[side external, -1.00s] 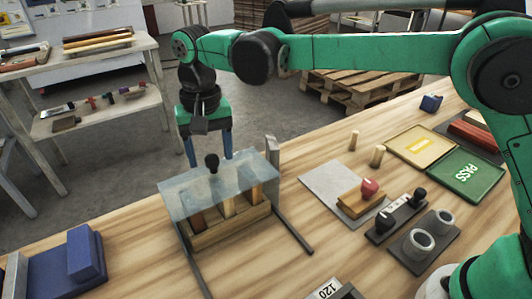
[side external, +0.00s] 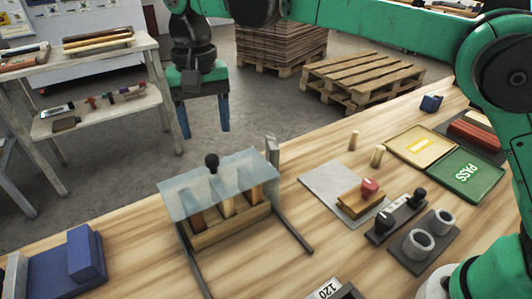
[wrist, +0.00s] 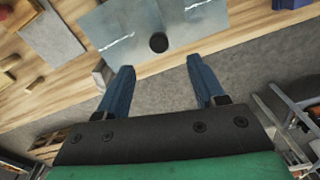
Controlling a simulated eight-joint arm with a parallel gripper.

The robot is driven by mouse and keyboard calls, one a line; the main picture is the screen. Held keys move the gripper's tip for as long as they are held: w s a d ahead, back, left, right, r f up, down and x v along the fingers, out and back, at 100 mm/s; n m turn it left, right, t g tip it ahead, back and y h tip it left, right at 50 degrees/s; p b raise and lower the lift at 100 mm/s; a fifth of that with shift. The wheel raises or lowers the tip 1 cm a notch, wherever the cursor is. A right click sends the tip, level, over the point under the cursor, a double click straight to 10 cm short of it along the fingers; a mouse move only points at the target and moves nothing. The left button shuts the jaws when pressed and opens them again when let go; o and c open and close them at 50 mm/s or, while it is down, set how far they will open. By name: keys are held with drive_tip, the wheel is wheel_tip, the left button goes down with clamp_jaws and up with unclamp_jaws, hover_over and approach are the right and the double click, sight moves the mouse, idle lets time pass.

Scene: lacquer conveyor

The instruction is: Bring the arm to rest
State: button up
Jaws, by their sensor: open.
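My gripper (side external: 204,134) is open and empty, with two blue fingers pointing down. In the side external view it hangs in the air above and behind a clear-lidded box (side external: 178,206) on the wooden table. The lid carries a black knob (side external: 212,163), and wooden pieces show under the lid. In the wrist view my gripper (wrist: 156,82) has its fingers spread, with nothing between them. The black knob (wrist: 158,42) shows beyond the fingertips.
On the table (side external: 135,255) stand a wooden stamp with a red knob (side external: 369,187), a green PASS pad (side external: 462,174), a rack with two grey cups (side external: 418,243) and a blue block (side external: 86,255). A shelf (side external: 100,115) stands at left, pallets (side external: 360,75) behind. Air around my gripper is clear.

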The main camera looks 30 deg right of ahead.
drive_tip(key=shift+d+r, duration=0.2)
drive_tip(key=shift+d, duration=0.15)
drive_tip(key=s+d+f+n+t, duration=0.1)
drive_tip(key=s+d+f+t, duration=0.1)
drive_tip(key=s+d, duration=0.4)
drive_tip(key=s+d+f+n+t, duration=0.1)
drive_tip(key=s+d+t, duration=0.4)
drive_tip(key=d, duration=0.8)
drive_tip(key=shift+s+f+n, duration=0.3)
drive_tip(key=shift+s+f, duration=0.45)
drive_tip(key=shift+s, duration=0.3)
